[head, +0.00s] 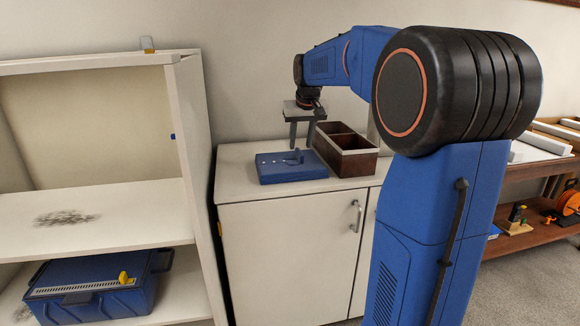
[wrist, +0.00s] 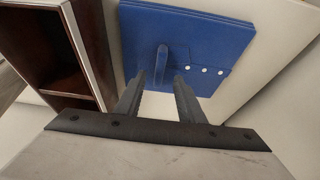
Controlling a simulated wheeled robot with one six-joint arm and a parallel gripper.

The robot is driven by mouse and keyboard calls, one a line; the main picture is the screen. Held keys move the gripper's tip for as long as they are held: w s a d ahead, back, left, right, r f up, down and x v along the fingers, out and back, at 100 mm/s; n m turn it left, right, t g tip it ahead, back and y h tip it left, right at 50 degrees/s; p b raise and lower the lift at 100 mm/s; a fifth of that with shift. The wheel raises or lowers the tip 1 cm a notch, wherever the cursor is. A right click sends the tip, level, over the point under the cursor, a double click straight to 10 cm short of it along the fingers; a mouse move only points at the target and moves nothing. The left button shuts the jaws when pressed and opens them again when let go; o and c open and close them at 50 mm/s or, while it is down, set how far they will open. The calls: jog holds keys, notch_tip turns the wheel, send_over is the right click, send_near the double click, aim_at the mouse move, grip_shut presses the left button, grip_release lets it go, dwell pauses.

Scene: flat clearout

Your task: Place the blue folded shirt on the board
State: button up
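The blue folded shirt (head: 285,172) lies flat on the white cabinet top, with a row of small white buttons and an upright blue tab. It fills the upper middle of the wrist view (wrist: 205,35). My gripper (head: 301,147) points down above the shirt, with its two fingers apart and nothing between them. In the wrist view the fingertips (wrist: 160,76) are on either side of the tab's near end. I cannot tell their exact height above it. I cannot make out a board for certain in either view.
A dark brown divided box (head: 345,168) stands close to the right of the shirt; it also shows in the wrist view (wrist: 95,60). A white shelf unit (head: 190,130) rises at the left, holding a blue case (head: 95,285). A brown shelf (head: 520,235) stands far right.

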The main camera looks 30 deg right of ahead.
aim_at(300, 151)
jog(key=x, duration=0.3)
jog(key=shift+d+f, duration=0.1)
jog(key=shift+f, duration=0.25)
jog(key=shift+c, duration=0.3)
grip_shut()
jog(key=shift+r, duration=0.1)
